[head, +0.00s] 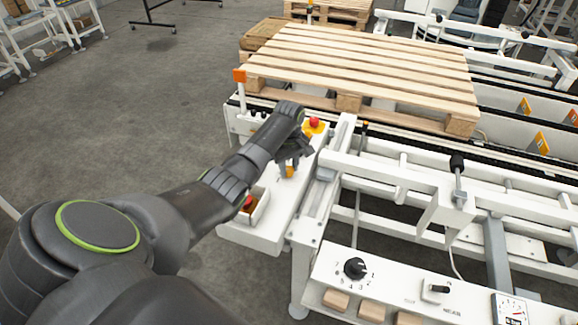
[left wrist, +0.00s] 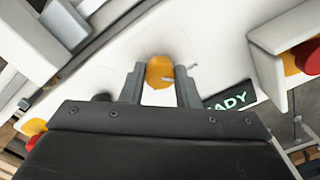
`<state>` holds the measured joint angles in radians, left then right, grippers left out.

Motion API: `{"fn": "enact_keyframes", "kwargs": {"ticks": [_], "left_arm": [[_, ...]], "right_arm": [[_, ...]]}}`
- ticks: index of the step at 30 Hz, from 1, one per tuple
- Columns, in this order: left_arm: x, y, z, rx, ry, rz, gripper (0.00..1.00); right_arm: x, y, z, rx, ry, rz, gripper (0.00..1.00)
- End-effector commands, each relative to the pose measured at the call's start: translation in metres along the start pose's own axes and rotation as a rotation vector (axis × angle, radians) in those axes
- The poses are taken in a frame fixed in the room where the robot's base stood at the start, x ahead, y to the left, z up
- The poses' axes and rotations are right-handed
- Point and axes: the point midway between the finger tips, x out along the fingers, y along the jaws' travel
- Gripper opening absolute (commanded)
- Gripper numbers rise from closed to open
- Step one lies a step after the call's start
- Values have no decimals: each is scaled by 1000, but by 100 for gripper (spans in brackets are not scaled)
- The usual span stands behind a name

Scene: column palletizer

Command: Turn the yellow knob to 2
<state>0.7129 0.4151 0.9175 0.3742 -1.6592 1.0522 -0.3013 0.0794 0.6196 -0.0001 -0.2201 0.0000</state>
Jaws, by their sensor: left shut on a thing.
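The yellow knob (left wrist: 160,69) sits on a white panel (left wrist: 215,55) in the left wrist view, between the two fingers of my left gripper (left wrist: 160,82). The gripper is shut on it, a finger at each side. A pale mark shows on the knob's lower right edge, but I cannot read a number there. In the head view a small part of the yellow knob (head: 290,173) shows under my left gripper (head: 288,170), and the arm hides much of the panel around it. My right gripper is in neither view.
A red button on a yellow base (head: 314,125) stands behind the gripper; another red button (head: 248,203) sits in a white guard nearer me. A display (left wrist: 230,99) shows "ADY", partly covered. A black numbered knob (head: 355,268) is at front right. A wooden pallet (head: 375,70) lies behind.

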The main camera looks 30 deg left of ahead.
Motion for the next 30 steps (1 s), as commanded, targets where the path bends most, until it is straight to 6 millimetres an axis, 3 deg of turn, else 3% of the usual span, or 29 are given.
{"fn": "enact_keyframes", "kwargs": {"ticks": [14,30], "left_arm": [[-3,0,0,94,-2,-2,6],[-4,0,0,564,-1,-1,6]], "right_arm": [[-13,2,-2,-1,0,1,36],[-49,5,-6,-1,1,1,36]]}}
